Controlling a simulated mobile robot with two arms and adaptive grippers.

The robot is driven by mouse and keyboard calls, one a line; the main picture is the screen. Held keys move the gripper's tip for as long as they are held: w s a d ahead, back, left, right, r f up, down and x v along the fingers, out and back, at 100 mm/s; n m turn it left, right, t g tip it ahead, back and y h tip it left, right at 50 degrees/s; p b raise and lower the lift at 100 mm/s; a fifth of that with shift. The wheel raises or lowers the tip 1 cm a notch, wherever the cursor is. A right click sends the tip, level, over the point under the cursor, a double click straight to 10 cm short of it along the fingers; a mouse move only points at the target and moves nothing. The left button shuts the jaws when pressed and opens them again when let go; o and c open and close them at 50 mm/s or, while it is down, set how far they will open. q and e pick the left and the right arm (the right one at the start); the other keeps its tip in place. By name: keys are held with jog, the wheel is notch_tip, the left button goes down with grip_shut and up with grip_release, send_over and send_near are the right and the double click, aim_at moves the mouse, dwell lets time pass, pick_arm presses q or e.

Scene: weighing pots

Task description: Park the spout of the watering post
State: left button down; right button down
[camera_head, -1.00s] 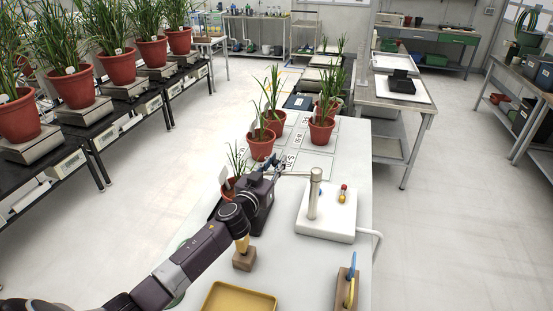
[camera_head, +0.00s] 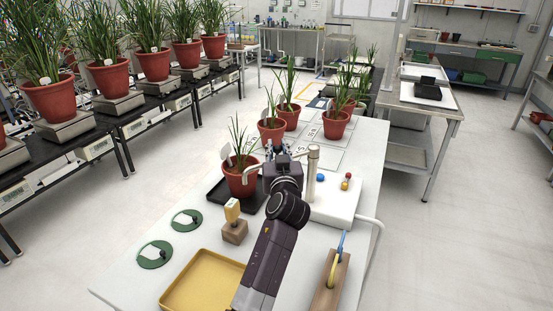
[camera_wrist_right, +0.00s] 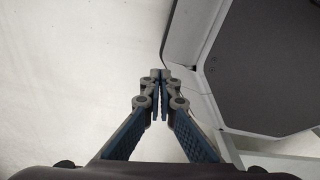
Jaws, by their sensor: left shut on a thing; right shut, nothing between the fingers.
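The watering post (camera_head: 312,172) is a grey upright on a white base (camera_head: 336,212), at the right side of the white table. Its thin grey spout (camera_head: 252,168) reaches left and bends down at the end, beside the potted plant (camera_head: 240,181) on a black tray (camera_head: 216,199). My left gripper (camera_head: 280,151) is shut on the spout between post and bent end; my wrist hides part of the hold. A blue knob (camera_head: 320,178) and a red-and-yellow piece (camera_head: 346,181) are on the base. In the right wrist view, my right gripper (camera_wrist_right: 160,77) is shut and empty.
Several potted plants (camera_head: 271,131) stand behind on the table. In front are a yellow tray (camera_head: 179,290), a wooden block with a yellow-handled tool (camera_head: 235,232), a wooden holder (camera_head: 323,295) and two green discs (camera_head: 155,255). A hose runs off the right edge.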

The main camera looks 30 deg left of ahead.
pick_arm(q)
jog(key=shift+s+d+r+n+y+b, duration=0.1)
jog(key=shift+s+d+n+y+b, duration=0.1)
jog(key=shift+n+y+b, duration=0.15)
dwell(0.3)
jog(key=c, duration=1.7)
grip_release()
jog(key=shift+c, duration=0.2)
notch_tip(320, 180, up, 10)
jog(key=shift+c, duration=0.4)
